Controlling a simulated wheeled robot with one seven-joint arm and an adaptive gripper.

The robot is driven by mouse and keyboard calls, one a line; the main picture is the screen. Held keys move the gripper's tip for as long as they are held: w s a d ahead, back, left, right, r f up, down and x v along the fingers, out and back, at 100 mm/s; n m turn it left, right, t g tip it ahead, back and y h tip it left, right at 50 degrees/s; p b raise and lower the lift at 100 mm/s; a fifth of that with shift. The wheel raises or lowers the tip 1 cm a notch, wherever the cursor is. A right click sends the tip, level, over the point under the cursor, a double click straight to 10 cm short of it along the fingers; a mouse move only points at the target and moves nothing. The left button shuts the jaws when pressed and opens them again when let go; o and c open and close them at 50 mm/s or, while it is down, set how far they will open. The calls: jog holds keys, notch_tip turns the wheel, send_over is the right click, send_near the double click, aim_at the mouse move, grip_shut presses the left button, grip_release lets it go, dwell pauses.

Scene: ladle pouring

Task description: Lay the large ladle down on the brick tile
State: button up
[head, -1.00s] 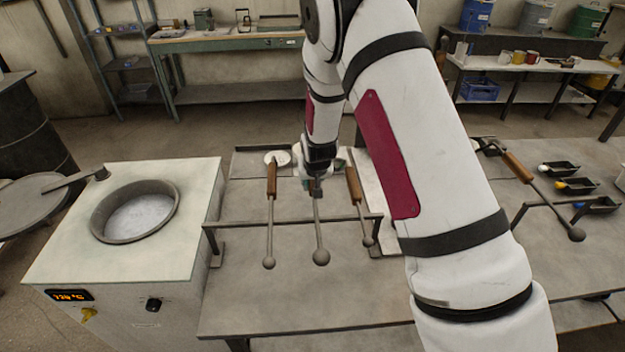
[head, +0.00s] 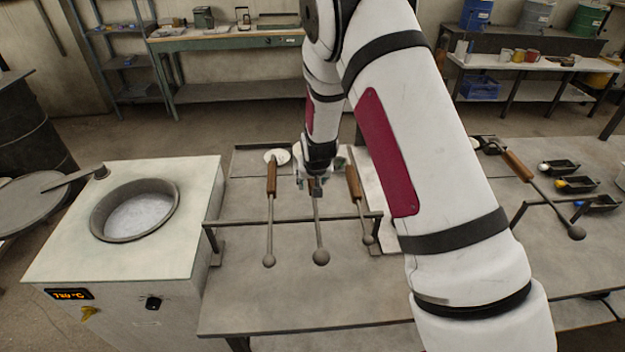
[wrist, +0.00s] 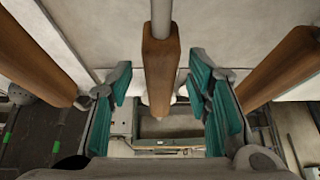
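The large ladle (head: 320,256) is the middle one of three on the rack, with the biggest ball-shaped bowl. Its shaft rests across the rack bar and its bowl end points toward me. My gripper (head: 314,188) is at its handle end. In the wrist view the wooden handle (wrist: 161,65) lies between the two teal finger pads of my gripper (wrist: 163,100), with a gap on each side. The fingers are open. In the head view my gripper hides most of this handle. I cannot make out a brick tile for certain.
Smaller ladles hang close on the left (head: 269,225) and right (head: 358,200) of the large one. The rack bar (head: 290,221) crosses under the shafts. A furnace with a round pot (head: 118,236) stands left. The table front (head: 290,300) is clear.

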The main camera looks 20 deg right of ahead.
jog(key=shift+s+f, duration=0.1)
jog(key=shift+s, duration=0.05)
jog(key=w+d+r+p+v, duration=0.1)
jog(key=w+r+p+v, duration=0.1)
jog(key=v, duration=1.6)
jog(key=shift+w+a+p, duration=0.2)
jog(key=shift+w+p, duration=0.2)
jog(key=shift+w, duration=0.3)
jog(key=shift+r, duration=0.15)
